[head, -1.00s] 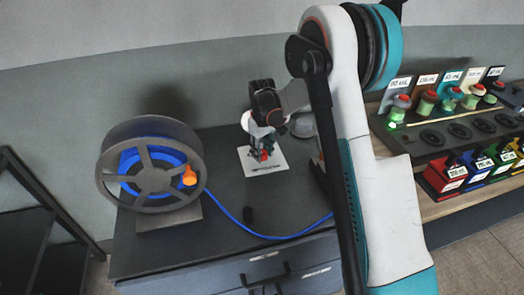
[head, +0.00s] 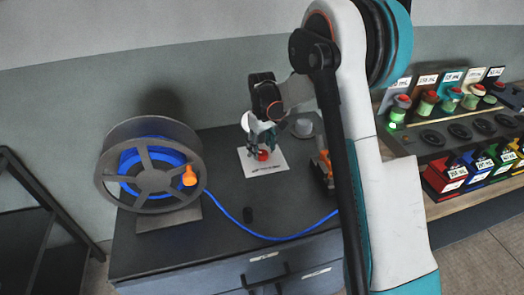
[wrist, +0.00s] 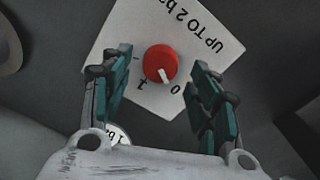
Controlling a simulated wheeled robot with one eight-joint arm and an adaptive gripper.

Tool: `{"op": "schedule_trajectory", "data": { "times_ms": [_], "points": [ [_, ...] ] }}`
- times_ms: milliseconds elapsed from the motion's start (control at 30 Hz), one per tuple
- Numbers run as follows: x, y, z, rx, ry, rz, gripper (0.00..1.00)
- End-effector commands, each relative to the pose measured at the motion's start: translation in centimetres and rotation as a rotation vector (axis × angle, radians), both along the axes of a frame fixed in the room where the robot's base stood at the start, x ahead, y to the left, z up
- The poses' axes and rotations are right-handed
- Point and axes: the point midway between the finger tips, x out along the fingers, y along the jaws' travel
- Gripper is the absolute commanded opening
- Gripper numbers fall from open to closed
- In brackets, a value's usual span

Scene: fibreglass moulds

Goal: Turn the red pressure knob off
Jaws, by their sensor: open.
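The round red knob (wrist: 158,60) sits on a white plate (wrist: 206,22) with black lettering. In the wrist view its white pointer mark faces down and slightly right, close to the direction of the printed 0; a printed 1 lies to the left. My gripper (wrist: 160,67) is open, with one teal finger on each side of the knob and a visible gap at both. In the head view my gripper (head: 263,138) is just above the knob (head: 262,155), and the plate (head: 257,168) lies flat on the dark cabinet top. Height above the knob is hard to judge.
A hose reel (head: 152,172) with blue hose and an orange handle stands left on the cabinet (head: 225,255). The hose runs across the top. An orange and black object (head: 323,170) is right of the plate. Coloured buttons (head: 428,103) and boxes stand on a right bench.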

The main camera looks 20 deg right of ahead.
Motion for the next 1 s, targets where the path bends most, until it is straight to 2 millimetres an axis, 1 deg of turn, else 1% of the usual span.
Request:
{"op": "schedule_trajectory", "data": {
  "times_ms": [33, 200, 300, 433, 600, 1000],
  "points": [
    [-0.1, 0.0, 1.1, 0.000, 0.000, 0.000, 0.56],
    [0.0, 0.0, 4.7, 0.000, 0.000, 0.000, 0.56],
    [0.0, 0.0, 6.5, 0.000, 0.000, 0.000, 0.56],
    [0.0, 0.0, 8.3, 0.000, 0.000, 0.000, 0.56],
    [0.0, 0.0, 9.5, 0.000, 0.000, 0.000, 0.56],
    [-0.2, 0.0, 10.0, 0.000, -0.003, -0.002, 0.56]
  ]
}}
